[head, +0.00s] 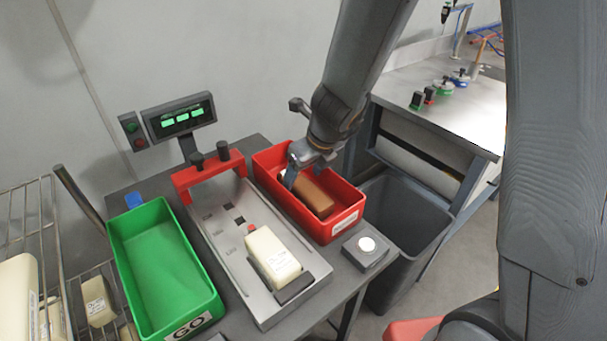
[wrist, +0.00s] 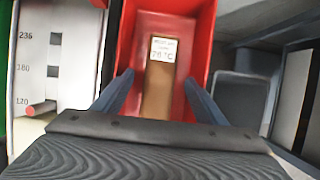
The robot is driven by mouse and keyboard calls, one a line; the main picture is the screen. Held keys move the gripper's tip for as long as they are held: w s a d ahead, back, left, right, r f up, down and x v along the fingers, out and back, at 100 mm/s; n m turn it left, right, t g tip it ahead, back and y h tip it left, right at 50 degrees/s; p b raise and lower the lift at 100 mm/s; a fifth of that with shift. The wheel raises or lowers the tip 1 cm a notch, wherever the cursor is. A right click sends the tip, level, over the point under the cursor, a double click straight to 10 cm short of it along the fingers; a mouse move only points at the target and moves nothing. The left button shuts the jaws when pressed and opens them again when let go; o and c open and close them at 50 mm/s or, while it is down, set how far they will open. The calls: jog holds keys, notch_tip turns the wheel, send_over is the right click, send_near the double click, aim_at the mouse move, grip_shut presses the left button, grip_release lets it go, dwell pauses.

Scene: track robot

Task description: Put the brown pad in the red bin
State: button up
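The brown pad (head: 312,192) lies inside the red bin (head: 344,222), lengthwise along it. In the wrist view the brown pad (wrist: 158,78) carries a white label, and the red bin's wall (wrist: 205,40) rises beside it. My gripper (head: 299,180) is over the back part of the bin, reaching down toward the pad. In the wrist view my gripper (wrist: 158,92) has its two blue-grey fingers spread wide, one on each side of the pad, with clear gaps between. The gripper is open and holds nothing.
A green bin (head: 165,262) stands at left. Between the bins is a grey gauge tray (head: 228,235) with a red bridge (head: 209,173) and a cream block (head: 272,255). A round white button (head: 367,244) sits by the red bin's front. A grey waste bin (head: 405,222) stands to the right.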

jog(key=p+v, duration=0.5)
jog(key=v, duration=0.2)
jog(key=shift+r, duration=0.4)
jog(key=shift+s+d, duration=0.1)
